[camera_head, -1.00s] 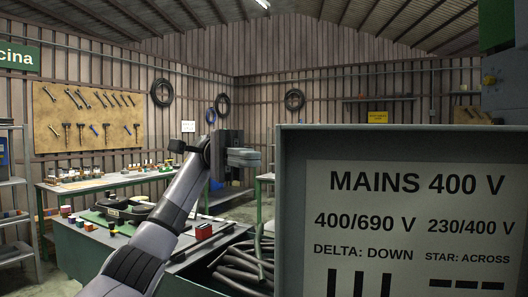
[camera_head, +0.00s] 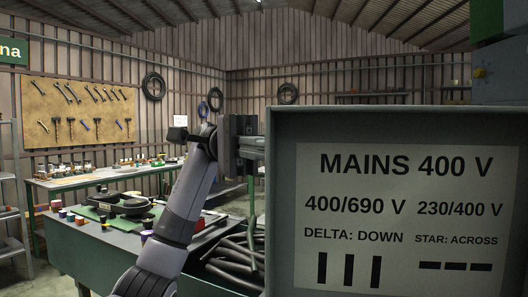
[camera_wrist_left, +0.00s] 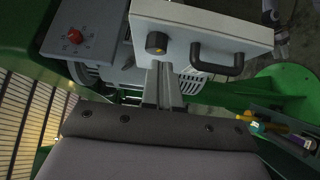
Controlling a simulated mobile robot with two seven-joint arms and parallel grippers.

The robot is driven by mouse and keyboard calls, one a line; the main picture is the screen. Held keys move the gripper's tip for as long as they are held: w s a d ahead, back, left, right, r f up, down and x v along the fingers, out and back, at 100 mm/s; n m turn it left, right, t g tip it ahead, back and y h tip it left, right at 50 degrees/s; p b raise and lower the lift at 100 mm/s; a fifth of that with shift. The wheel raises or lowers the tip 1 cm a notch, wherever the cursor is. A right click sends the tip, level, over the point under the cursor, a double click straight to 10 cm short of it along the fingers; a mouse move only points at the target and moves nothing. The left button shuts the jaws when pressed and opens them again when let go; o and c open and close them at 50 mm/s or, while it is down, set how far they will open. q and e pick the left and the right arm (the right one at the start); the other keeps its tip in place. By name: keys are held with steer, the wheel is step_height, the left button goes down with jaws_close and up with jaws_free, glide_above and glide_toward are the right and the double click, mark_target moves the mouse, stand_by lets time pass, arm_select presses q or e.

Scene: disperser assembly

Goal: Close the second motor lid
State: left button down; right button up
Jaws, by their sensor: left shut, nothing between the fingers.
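A large grey lid-like panel (camera_head: 281,215) with a white "MAINS 400 V" label fills the right of the head view. My left gripper (camera_head: 257,144) is at the panel's left edge, and its fingertips are partly hidden behind it. In the left wrist view, the left gripper (camera_wrist_left: 163,88) is shut and empty. Its fingers reach to a pale grey panel (camera_wrist_left: 185,14) with a black knob (camera_wrist_left: 156,43) and a black handle (camera_wrist_left: 218,56). I cannot tell whether the fingers touch it. The motor's ribbed housing (camera_wrist_left: 193,82) shows below it. My right gripper is out of view.
A grey box with a red knob (camera_wrist_left: 75,36) sits beside the panel, on green machinery. A bench (camera_head: 85,235) with a black tray (camera_head: 122,203) and small coloured parts stands at the left. Dark hoses (camera_head: 235,252) lie low between bench and panel. A tool board (camera_head: 78,112) hangs behind.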

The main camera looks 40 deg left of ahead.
mark_target(286, 157)
arm_select(q)
steer(key=shift+s+d, duration=0.8)
steer(key=shift+s, duration=0.2)
steer(key=shift+s+d, duration=0.8)
steer(key=shift+s, duration=0.15)
